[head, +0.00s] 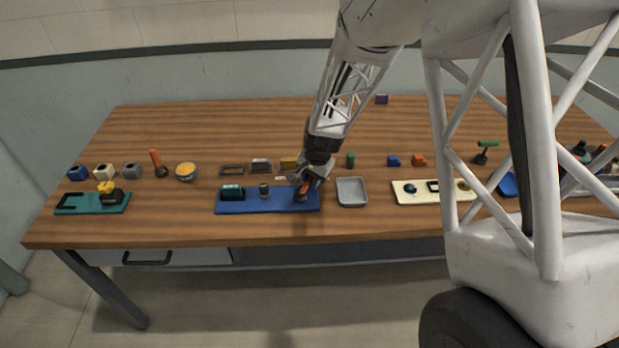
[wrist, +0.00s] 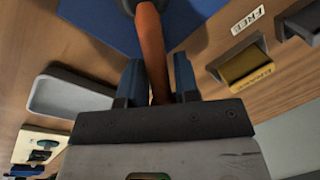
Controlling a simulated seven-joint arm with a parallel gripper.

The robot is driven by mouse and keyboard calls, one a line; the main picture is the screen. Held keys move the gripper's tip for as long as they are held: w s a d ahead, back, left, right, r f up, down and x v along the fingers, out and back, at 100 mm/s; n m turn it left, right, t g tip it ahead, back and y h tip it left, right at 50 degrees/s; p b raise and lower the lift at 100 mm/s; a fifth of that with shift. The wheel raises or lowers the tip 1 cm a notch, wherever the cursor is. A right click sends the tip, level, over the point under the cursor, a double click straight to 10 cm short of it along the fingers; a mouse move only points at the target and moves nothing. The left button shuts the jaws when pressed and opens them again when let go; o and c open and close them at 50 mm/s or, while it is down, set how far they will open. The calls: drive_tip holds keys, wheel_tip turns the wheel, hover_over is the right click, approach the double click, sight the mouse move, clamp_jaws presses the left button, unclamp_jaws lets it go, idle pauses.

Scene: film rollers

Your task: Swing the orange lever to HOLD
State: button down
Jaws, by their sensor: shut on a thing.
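The orange lever (head: 304,189) stands near the right end of the blue board (head: 250,206). My gripper (head: 309,181) is at the lever, and its jaws are shut on the shaft. In the wrist view the orange shaft (wrist: 152,45) runs between the two blue fingertips (wrist: 158,78), its far end meeting a dark base on the blue board (wrist: 95,22). A FREE label (wrist: 248,19) lies on the wood to the right of the lever in that view. I cannot make out a HOLD label in either view.
A grey tray (head: 351,192) stands just right of the blue board. A yellow block (wrist: 245,68) with a label and a dark open holder lie beyond the lever. A green board (head: 92,203) is at the left, a cream board (head: 425,191) at the right.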

drive_tip(key=shift+w+d+r, duration=0.1)
drive_tip(key=c, duration=1.1)
unclamp_jaws()
drive_tip(key=shift+o, duration=0.2)
drive_tip(key=shift+r, duration=0.1)
wheel_tip(320, 180, up, 7)
drive_tip(key=d, duration=0.1)
drive_tip(key=shift+s+r, duration=0.2)
drive_tip(key=shift+s, duration=0.25)
drive_tip(key=shift+d, duration=0.1)
